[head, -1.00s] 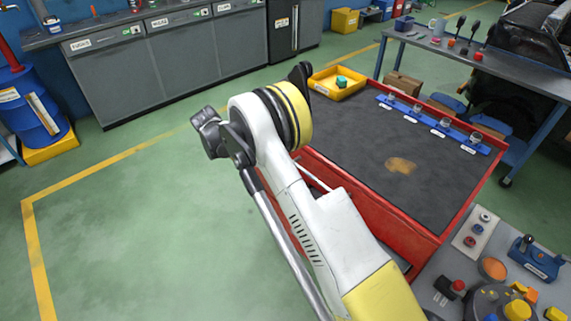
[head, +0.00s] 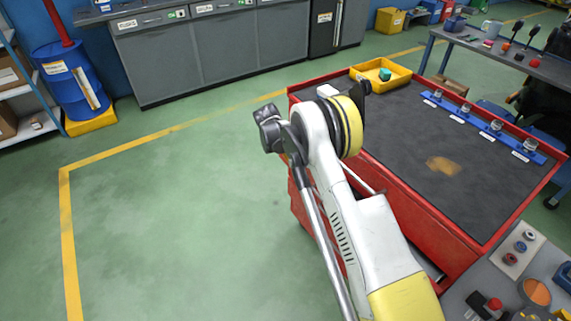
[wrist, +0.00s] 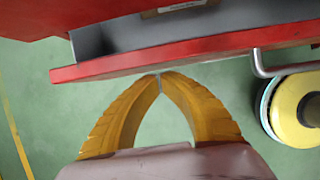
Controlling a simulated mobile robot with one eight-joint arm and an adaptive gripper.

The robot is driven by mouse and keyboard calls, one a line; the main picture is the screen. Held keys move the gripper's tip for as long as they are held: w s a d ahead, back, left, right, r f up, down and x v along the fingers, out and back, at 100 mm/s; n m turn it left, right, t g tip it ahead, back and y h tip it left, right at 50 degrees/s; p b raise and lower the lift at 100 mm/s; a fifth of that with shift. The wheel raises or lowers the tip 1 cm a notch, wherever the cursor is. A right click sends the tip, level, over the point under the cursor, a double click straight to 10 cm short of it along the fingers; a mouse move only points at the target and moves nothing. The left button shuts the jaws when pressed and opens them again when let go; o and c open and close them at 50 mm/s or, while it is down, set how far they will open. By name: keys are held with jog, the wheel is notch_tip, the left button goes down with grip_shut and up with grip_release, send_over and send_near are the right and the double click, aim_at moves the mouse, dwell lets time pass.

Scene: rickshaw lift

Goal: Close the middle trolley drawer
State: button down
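The red trolley (head: 430,222) stands at the right in the head view, with a dark mat on its top. In the wrist view an open red drawer (wrist: 200,52) shows its front edge and part of its grey inside; I cannot tell which drawer it is. A metal handle (wrist: 262,66) sticks out from its front at the right. My gripper (wrist: 160,76) has its yellow fingertips together with nothing between them. The tips are at the drawer front, left of the handle; contact is not clear. In the head view my arm hides the gripper and most of the trolley's drawer side.
A yellow tray (head: 381,74) and a blue rack (head: 480,126) sit on the trolley top. A grey bench with controls (head: 510,275) is close at the lower right. A blue drum (head: 72,82) stands far left. The green floor left of the trolley is clear.

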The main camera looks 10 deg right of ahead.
jog(key=shift+d, duration=0.1)
jog(key=d, duration=0.1)
jog(key=w+d, duration=0.1)
jog(key=shift+d, duration=0.35)
jog(key=s+a+r+p, duration=0.2)
jog(key=a+r+p, duration=0.1)
jog(key=a+r, duration=0.4)
notch_tip(320, 180, up, 3)
jog(key=shift+s+a+f+p, duration=0.15)
jog(key=shift+s+f+p, duration=0.05)
jog(key=shift+s+p, duration=0.15)
